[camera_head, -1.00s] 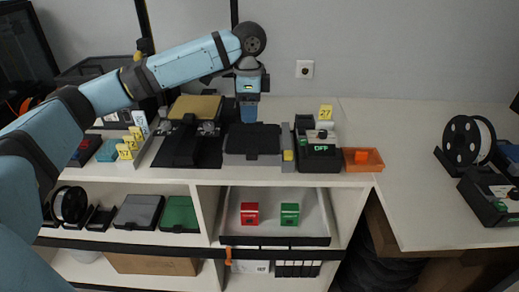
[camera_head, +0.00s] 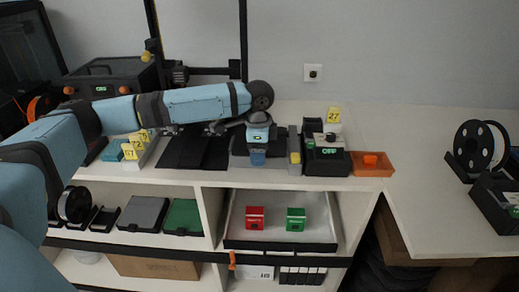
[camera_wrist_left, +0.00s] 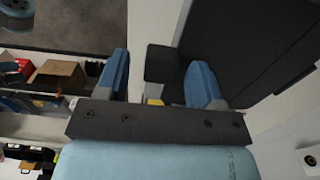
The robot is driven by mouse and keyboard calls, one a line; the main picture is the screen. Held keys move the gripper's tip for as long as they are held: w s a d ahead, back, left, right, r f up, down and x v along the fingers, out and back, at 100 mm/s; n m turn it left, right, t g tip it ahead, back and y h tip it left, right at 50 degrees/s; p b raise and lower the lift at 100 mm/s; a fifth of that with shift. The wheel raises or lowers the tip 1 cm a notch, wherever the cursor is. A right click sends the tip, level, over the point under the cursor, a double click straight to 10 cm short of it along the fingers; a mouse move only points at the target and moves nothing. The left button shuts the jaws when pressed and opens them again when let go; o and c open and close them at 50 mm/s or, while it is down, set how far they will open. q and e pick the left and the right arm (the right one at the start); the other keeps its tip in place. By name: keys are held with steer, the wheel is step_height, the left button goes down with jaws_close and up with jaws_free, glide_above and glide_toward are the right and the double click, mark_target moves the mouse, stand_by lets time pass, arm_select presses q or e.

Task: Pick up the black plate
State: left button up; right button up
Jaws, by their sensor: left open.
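My left gripper (camera_head: 258,160) points down over the plate's front part. In the left wrist view my left gripper (camera_wrist_left: 160,64) has its two blue fingers apart, with the tab seen between them. I cannot tell whether they touch it. My right gripper is not in view.
A black box marked OFF (camera_head: 324,158) and an orange tray (camera_head: 371,164) stand to the right. A dark mat (camera_head: 190,152) lies to the left, near yellow number signs (camera_head: 137,145). The counter further right is clear up to a spool (camera_head: 470,148).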

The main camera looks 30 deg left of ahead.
arm_select(q)
jaws_close()
stand_by(0.3)
step_height(320, 180, up, 20)
steer(key=p, duration=0.2)
steer(key=shift+p, duration=0.4)
